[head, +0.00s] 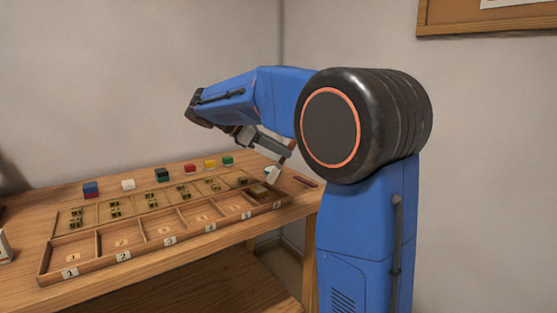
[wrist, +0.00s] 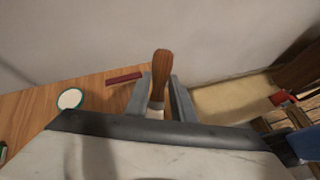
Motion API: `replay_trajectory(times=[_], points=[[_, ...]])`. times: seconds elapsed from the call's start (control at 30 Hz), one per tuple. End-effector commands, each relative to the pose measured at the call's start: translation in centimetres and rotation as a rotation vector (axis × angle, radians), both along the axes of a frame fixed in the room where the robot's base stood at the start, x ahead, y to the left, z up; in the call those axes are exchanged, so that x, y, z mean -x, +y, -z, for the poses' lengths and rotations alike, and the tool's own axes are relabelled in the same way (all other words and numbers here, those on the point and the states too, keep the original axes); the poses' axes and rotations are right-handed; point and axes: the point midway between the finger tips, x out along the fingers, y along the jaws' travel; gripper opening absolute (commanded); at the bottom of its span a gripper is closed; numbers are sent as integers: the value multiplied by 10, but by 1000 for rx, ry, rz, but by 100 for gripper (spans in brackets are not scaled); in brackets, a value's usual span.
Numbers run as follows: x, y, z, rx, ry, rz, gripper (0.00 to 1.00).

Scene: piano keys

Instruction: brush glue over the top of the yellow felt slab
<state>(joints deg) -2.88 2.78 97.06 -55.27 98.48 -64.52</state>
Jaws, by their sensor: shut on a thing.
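The yellow felt slab (head: 210,163) sits in the back row of coloured pieces on the table, between a red piece and a green piece. My gripper (head: 286,154) is to the right of it, above the right end of the tray. It is shut on a brush, whose brown wooden handle (wrist: 161,72) stands between the fingers (wrist: 159,96) in the wrist view. The brush's lower end is hidden there; a pale part (head: 274,174) shows below the gripper in the head view. A round pot with white contents and a teal rim (wrist: 70,98) stands on the table.
A wooden tray (head: 140,259) with numbered compartments fills the table front; brass-coloured parts lie behind them. Blue (head: 91,188), white (head: 128,185), dark green (head: 162,175), red (head: 190,168) and green (head: 228,160) pieces line the back. A dark red bar (head: 305,181) lies near the right edge.

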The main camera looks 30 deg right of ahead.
Motion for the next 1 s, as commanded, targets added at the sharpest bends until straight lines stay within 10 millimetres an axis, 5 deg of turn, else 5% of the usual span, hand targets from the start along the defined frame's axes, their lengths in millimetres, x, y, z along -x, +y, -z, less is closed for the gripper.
replay_trajectory(times=[0.33,1.0], points=[[10,-1,-28,0,0,1,0],[10,-1,-30,0,1,0,0]])
